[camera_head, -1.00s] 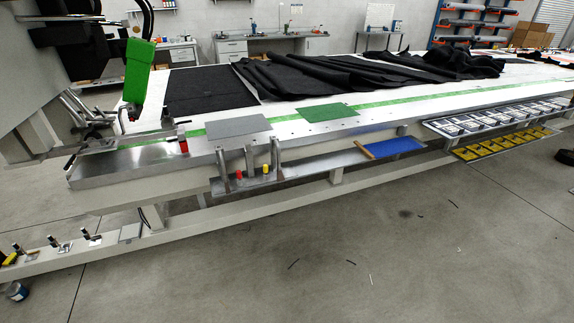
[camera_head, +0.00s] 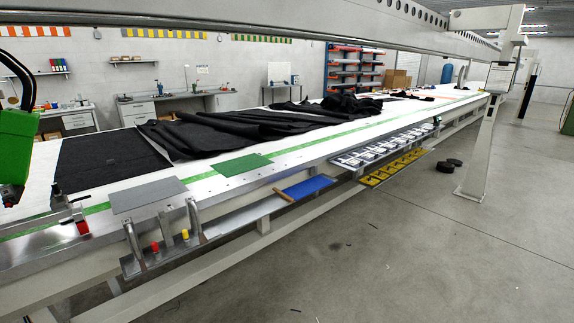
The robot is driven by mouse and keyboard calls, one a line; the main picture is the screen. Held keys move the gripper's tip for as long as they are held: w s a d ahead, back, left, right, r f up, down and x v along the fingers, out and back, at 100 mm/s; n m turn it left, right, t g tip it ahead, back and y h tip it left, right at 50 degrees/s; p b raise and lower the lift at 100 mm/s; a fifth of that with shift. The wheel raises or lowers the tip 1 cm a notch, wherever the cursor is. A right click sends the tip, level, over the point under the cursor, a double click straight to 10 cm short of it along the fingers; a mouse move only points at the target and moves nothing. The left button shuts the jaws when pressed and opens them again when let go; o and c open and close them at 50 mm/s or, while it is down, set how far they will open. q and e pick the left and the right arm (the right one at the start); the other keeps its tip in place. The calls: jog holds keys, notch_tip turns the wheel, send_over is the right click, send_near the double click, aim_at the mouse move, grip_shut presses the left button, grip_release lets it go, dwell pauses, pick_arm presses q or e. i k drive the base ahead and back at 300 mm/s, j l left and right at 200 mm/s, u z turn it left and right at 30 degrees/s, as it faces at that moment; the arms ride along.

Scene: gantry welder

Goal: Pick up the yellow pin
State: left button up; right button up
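A small yellow pin (camera_head: 185,235) stands upright on the narrow metal shelf (camera_head: 165,254) at the front side of the long table. A red pin (camera_head: 155,246) stands just to its left on the same shelf. Grey upright metal posts (camera_head: 194,215) rise beside the pins, one right of the yellow pin and another (camera_head: 134,243) left of the red one. Neither of my grippers shows in this view, so I cannot see their distance from the pin.
The long white table (camera_head: 215,183) carries black fabric (camera_head: 210,135), a grey sheet (camera_head: 147,195) and a green sheet (camera_head: 240,165). A blue board (camera_head: 308,187) and parts trays (camera_head: 395,168) line its side. A green machine head (camera_head: 14,145) stands at left.

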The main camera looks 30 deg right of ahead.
aim_at(185, 234)
jog(key=z, duration=1.85)
jog(key=u, duration=1.85)
jog(key=i+j, duration=0.25)
jog(key=j, duration=0.15)
jog(key=i+j+z, duration=0.1)
jog(key=i+j, duration=0.4)
jog(key=j, duration=0.25)
jog(key=i+j, duration=0.2)
jog(key=j, duration=0.2)
jog(key=i+j+z, duration=0.1)
jog(key=i+j, duration=0.15)
jog(key=j, duration=0.15)
jog(key=i+j, duration=0.2)
jog(key=j, duration=0.2)
jog(key=i+z, duration=0.05)
